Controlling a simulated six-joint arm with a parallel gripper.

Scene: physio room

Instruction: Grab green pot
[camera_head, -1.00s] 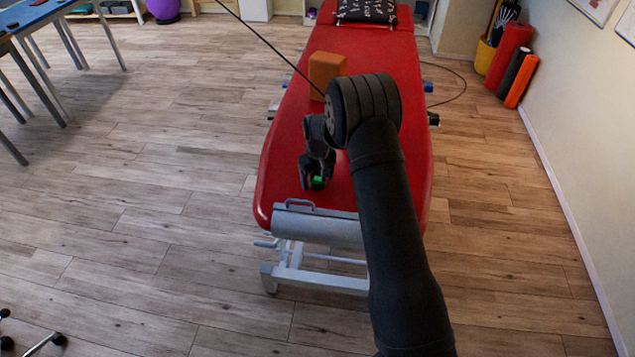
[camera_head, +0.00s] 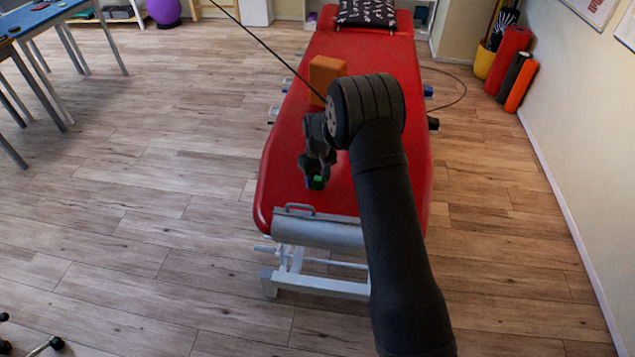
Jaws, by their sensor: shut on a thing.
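The green pot (camera_head: 318,182) is a small green thing at the tips of my gripper (camera_head: 315,180), over the near part of the red treatment table (camera_head: 285,190). My gripper is black and shut on the pot. The fingers hide most of the pot, and only a small green patch shows. I cannot tell whether the pot is clear of the red surface.
An orange block (camera_head: 326,72) stands on the red table beyond my gripper. A dark patterned pillow (camera_head: 366,12) lies at the far end. A grey roll holder (camera_head: 318,232) is at the near edge. The red surface left of my gripper is bare.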

